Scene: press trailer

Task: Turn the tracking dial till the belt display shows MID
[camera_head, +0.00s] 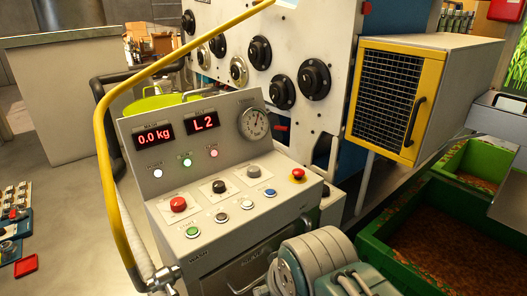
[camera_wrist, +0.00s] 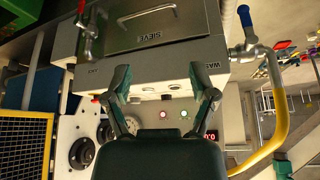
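The grey console (camera_head: 140,125) stands in the middle of the head view. A round dial with a scale (camera_head: 254,124) is at the upper right of its sloped face; its label is too small to read surely. Left of it, a red-lit display (camera_head: 203,121) reads L2, and another display (camera_head: 154,137) reads 0.0 kg. My arm shows low in the head view; its fingertips are not clear there. In the wrist view my gripper (camera_wrist: 158,82) is open and empty, its two fingers spread in front of the console.
Several push buttons (camera_head: 220,187) and a red mushroom button (camera_head: 298,174) sit on the console's lower face. A yellow bent pipe (camera_head: 103,130) runs along its left. Black knobs (camera_head: 314,79) line the white panel behind. A yellow-framed mesh box (camera_head: 385,92) and green bins stand right.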

